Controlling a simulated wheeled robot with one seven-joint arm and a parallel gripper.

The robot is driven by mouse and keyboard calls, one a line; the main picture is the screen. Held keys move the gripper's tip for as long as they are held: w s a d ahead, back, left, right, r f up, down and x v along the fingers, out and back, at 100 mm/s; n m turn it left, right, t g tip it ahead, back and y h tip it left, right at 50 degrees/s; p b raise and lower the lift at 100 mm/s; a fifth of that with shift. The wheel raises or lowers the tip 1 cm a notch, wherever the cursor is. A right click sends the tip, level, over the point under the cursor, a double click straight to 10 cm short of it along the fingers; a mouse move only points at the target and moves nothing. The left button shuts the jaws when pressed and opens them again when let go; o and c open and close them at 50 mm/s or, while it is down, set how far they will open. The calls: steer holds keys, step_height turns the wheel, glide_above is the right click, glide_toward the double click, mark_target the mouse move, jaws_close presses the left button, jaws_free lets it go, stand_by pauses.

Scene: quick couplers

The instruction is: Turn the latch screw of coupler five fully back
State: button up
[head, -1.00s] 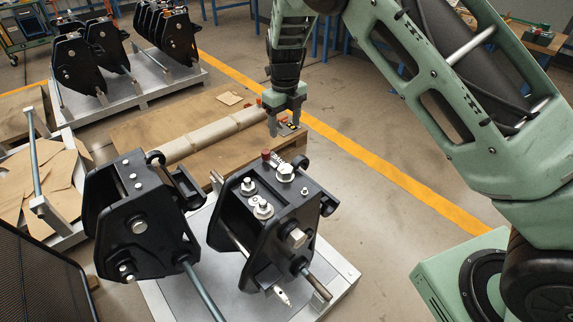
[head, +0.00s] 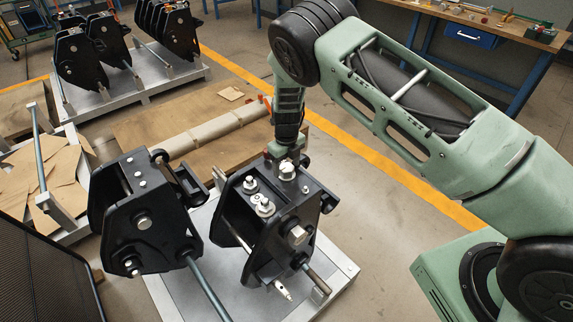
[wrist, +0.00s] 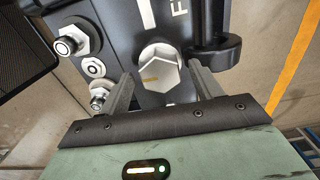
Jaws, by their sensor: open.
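The right-hand black coupler (head: 285,215) stands on a grey pallet in the head view; a white letter F shows on it in the wrist view, the rest of the marking cut off. A large silver hex screw head (wrist: 160,70) with a yellowish mark sits on its top face; it also shows in the head view (head: 287,171). My gripper (wrist: 159,76) is open, with one finger on each side of the screw head. Contact cannot be told. In the head view my gripper (head: 287,153) is low over the coupler's far end, its fingertips hard to make out.
Smaller nuts (wrist: 73,40) sit left of the screw head, and a black rounded lug (wrist: 217,52) stands close to the right finger. A second black coupler (head: 145,210) stands at left. A cardboard roll (head: 215,133) lies behind on a wooden board.

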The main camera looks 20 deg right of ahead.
steer(key=shift+f, duration=0.55)
steer(key=c, duration=1)
steer(key=shift+o, duration=0.2)
steer(key=shift+n, duration=0.3)
